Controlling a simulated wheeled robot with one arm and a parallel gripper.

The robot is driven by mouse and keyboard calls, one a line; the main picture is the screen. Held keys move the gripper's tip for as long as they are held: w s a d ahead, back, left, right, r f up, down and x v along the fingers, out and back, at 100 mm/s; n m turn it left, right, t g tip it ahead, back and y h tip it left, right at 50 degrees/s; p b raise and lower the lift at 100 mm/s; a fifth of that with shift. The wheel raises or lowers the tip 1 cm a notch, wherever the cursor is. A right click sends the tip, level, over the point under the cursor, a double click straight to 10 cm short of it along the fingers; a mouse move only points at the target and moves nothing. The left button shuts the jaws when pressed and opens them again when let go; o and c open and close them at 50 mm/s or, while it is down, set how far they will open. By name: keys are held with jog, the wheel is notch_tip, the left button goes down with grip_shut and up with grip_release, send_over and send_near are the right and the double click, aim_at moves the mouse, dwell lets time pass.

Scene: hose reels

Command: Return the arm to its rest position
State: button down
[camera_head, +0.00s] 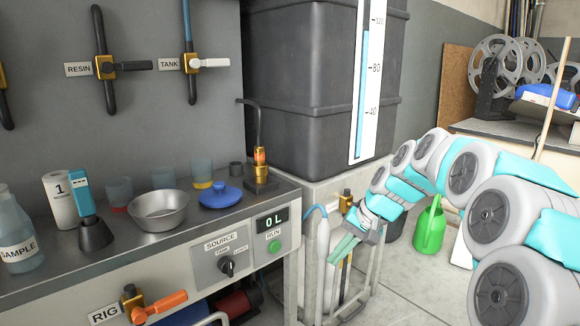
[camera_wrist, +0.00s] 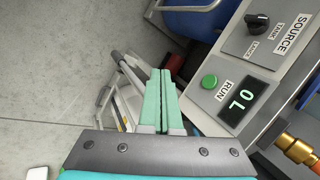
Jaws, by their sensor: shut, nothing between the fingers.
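My gripper (camera_head: 343,248) is at the end of my grey and teal arm, which reaches in from the right of the head view. It points down and left, in front of the tank stand and to the right of the bench's control panel. In the wrist view my gripper (camera_wrist: 160,88) shows its two teal fingers pressed together, with nothing between them. The control panel (camera_head: 238,255) has a SOURCE knob (camera_head: 227,266), a green RUN button (camera_head: 274,246) and a display reading 0 L. The fingers look apart from the panel, though the exact gap is hard to judge.
The steel bench (camera_head: 120,260) holds a bowl (camera_head: 160,209), a blue lid (camera_head: 221,196), beakers and a sample bottle. A dark tank (camera_head: 300,90) stands behind my gripper. A green watering can (camera_head: 430,228) is below my arm. Open floor (camera_head: 405,290) lies right of the bench.

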jog(key=s+d+f+n+g+h, duration=0.1)
jog(key=s+f+h, duration=0.1)
jog(key=s, duration=1.1)
jog(key=s+d+f+n+g+h, duration=0.1)
jog(key=s+f, duration=0.2)
jog(key=s, duration=1)
jog(key=s+d+f+n+g+h, duration=0.1)
jog(key=s+d+f+n+h, duration=0.1)
jog(key=s, duration=1.1)
jog(key=shift+f+g+h, duration=0.2)
jog(key=shift+g+h, duration=0.1)
jog(key=c, duration=1.6)
grip_release()
jog(key=shift+w, duration=0.1)
